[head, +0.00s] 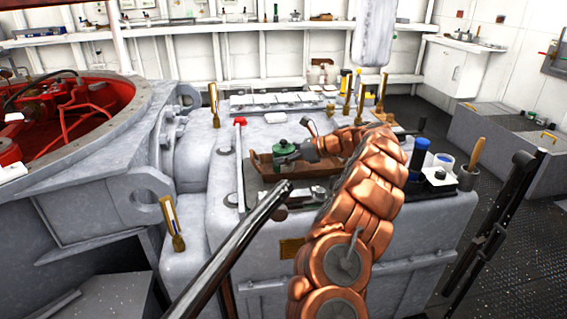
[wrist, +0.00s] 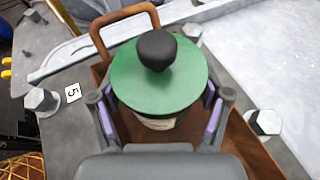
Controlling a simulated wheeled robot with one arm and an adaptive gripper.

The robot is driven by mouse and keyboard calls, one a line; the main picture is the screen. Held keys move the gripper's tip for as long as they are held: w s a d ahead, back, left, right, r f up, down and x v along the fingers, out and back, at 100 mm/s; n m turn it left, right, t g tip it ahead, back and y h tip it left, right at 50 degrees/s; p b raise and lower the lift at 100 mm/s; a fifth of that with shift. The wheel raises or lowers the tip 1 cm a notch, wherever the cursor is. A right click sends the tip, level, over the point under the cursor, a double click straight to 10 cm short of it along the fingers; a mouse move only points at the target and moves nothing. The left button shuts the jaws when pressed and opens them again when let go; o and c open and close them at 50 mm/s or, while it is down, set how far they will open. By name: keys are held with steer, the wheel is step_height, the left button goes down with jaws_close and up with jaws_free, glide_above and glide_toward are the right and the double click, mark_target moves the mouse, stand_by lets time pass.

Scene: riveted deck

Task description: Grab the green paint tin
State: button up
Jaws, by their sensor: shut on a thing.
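The green paint tin (wrist: 135,85) has a round green lid with a black knob, and part of a pale label shows below it in the wrist view. In the head view the tin (head: 287,148) is at the brown tray on the grey block. My gripper (wrist: 160,104) is shut on the tin, with purple pads against both sides. In the head view my gripper (head: 298,150) reaches it from the right. The tin is upright; I cannot tell whether its base touches the tray.
The brown tray (head: 262,160) with a looped handle (wrist: 98,38) lies around the tin. A red-tipped bar (head: 240,150) is to its left. Blue (head: 419,152) and white containers and a brush pot (head: 467,178) stand to the right. A large bolt (wrist: 266,122) is near the tray.

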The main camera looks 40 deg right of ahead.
steer(key=c, duration=1)
steer(key=shift+r, duration=0.15)
